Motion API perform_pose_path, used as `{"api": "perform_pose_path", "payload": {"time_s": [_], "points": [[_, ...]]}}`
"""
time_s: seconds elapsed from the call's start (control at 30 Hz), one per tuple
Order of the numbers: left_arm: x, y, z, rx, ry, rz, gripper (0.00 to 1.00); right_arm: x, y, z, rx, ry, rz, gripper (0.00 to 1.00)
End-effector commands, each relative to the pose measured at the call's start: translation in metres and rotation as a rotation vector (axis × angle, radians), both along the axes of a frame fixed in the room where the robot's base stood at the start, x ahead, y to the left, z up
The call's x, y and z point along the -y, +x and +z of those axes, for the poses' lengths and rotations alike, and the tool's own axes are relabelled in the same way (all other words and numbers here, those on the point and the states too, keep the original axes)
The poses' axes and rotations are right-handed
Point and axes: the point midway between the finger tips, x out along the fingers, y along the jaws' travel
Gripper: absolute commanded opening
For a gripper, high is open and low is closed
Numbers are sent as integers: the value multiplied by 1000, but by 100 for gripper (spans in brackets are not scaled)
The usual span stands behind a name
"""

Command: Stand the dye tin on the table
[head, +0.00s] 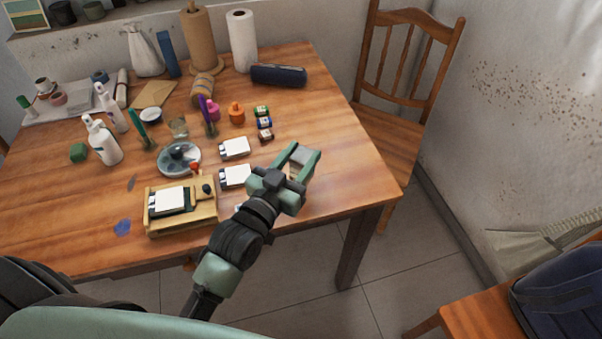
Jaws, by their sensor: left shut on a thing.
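My left gripper (305,157) is over the right front part of the wooden table (345,180). It is shut on a small grey thing, which I take to be the dye tin (303,156). The green fingers hide most of it, and I cannot tell whether it is upright or touches the table. Several small jars or tins stand to the left and behind the gripper: one green (261,111), one blue (264,123), one dark red (266,136). My right gripper is not in view.
White cards (234,148) and a wooden frame tray (181,228) lie left of the gripper. A dark blue case (278,75) and paper rolls (242,40) are at the back. The tabletop right of the gripper is clear. A wooden chair (385,130) adjoins the right edge.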

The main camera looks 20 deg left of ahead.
Motion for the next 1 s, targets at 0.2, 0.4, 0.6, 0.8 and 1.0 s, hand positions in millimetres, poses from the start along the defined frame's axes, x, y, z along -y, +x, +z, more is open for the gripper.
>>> {"api": "perform_pose_path", "payload": {"time_s": [0.2, 0.4, 0.6, 0.8, 1.0], "points": [[0, 0, -21, 1, 1, 0, 0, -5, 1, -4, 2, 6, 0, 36], [0, 0, -49, 1, 2, 0, 0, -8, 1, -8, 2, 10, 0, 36], [0, 0, -51, 3, 1, 0, 0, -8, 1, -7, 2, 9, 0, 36], [0, 0, -54, 2, 1, 0, 0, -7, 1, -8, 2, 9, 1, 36], [0, 0, -55, 1, 1, 0, 62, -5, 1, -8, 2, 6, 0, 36]]}}
